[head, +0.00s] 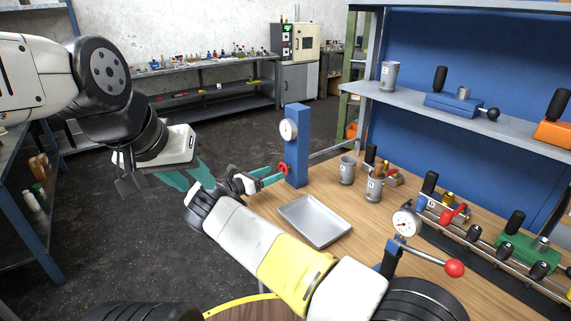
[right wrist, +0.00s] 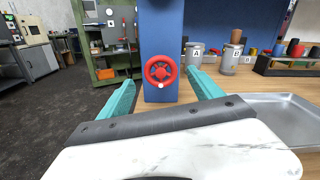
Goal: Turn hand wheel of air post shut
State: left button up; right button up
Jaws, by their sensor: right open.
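The air post is a blue upright column (head: 296,146) at the left edge of the wooden bench, with a round white gauge (head: 288,130). Its red hand wheel (head: 283,169) sits low on the post and faces the right gripper; in the right wrist view the wheel (right wrist: 160,71) shows whole, with spokes and a small pale knob at its bottom. My right gripper (head: 275,177) is open, its teal fingers (right wrist: 161,84) to either side of the wheel in that view; contact cannot be told. My left gripper (head: 190,176) hangs over the floor at left, open and empty.
A metal tray (head: 315,221) lies in front of the post. Grey canisters (head: 347,170) stand right of it. A gauge (head: 405,223) and a red-knobbed lever (head: 454,268) stand nearer, beside my right arm. A blue-backed shelf (head: 450,119) rises behind.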

aim_at(282, 170)
jog(key=x, duration=0.5)
jog(key=shift+w+d, duration=0.2)
jog(key=shift+d, duration=0.1)
jog(key=c, duration=1.4)
jog(key=shift+o, duration=0.2)
jog(key=shift+m, duration=3.4)
jog(key=o, duration=1.4)
jog(key=shift+s, duration=0.1)
jog(key=shift+c, duration=0.2)
